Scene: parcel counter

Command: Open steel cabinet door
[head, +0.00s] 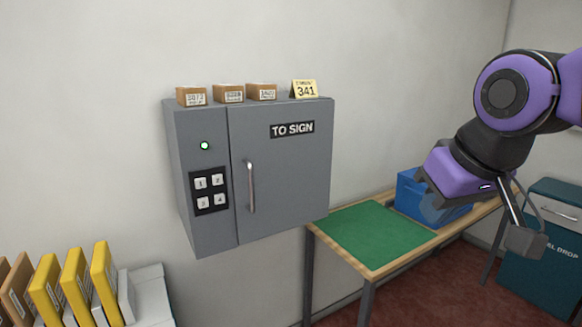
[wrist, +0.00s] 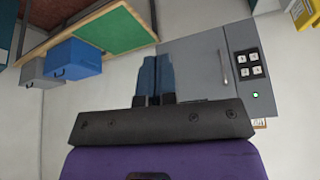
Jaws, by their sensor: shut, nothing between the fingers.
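The grey steel cabinet (head: 285,185) hangs on the wall, its door labelled "TO SIGN" and shut. A vertical silver handle (head: 251,187) is on the door's left side. A keypad (head: 209,193) with buttons 1 to 4 and a lit green light (head: 205,146) are on the panel left of the door. My gripper (head: 432,205) is right of the cabinet, apart from it, above the table.
Small boxes (head: 228,93) and a yellow "341" card (head: 304,89) stand on the cabinet. A table with a green mat (head: 375,236) and a blue bin (head: 408,196) is at right. Yellow parcels (head: 75,275) stand at lower left. A teal drop box (head: 545,270) is at far right.

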